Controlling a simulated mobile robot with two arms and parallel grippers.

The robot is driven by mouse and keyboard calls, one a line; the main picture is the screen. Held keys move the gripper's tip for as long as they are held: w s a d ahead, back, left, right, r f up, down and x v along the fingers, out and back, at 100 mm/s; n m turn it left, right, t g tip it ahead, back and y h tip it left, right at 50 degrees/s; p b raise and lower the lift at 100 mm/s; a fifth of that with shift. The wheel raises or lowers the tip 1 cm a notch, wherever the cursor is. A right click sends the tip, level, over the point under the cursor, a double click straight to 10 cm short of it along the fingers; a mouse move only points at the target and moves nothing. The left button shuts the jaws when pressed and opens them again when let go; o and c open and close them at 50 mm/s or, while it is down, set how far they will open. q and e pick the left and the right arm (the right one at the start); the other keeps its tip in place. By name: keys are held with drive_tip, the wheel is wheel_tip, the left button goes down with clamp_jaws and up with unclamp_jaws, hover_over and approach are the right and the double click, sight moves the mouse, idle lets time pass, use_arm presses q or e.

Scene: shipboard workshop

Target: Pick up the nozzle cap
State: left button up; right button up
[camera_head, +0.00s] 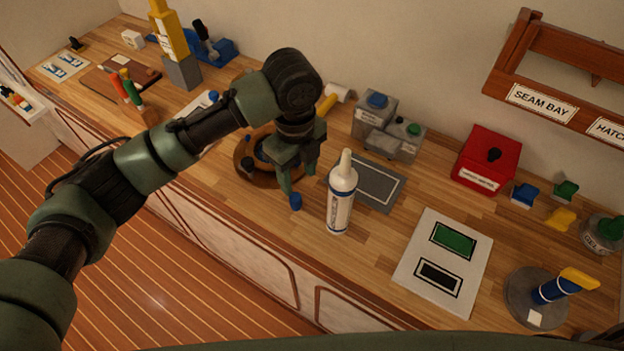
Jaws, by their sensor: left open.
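A small blue cap (295,201), which looks like the nozzle cap, is near the front edge of the wooden counter. My left gripper (297,178) points down just above and behind it, with its fingers apart. One fingertip overlaps the cap's upper edge in the picture; I cannot tell whether they touch. A white sealant cartridge (340,205) with a bare cream nozzle stands upright just right of the gripper. My right gripper is not in view.
A round brown tray (245,172) lies behind and left of the gripper. A grey mat (378,183) lies behind the cartridge. Grey canisters (373,115) and a red box (486,160) stand at the back. A white board (411,259) with green and black rectangles lies right.

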sight(295, 196)
use_arm(q)
drive_tip(key=shift+s+a+f+p, duration=0.4)
drive_tip(key=shift+s+a+f, duration=0.3)
drive_tip(key=shift+f, duration=0.2)
wheel_tip(295, 196, down, 2)
drive_tip(key=shift+s+f+p, duration=0.1)
drive_tip(key=shift+s+p, duration=0.05)
drive_tip(key=shift+p, duration=0.45)
drive_tip(key=f, duration=0.2)
drive_tip(key=shift+w+d+f, duration=0.2)
drive_tip(key=shift+f, duration=0.35)
clamp_jaws()
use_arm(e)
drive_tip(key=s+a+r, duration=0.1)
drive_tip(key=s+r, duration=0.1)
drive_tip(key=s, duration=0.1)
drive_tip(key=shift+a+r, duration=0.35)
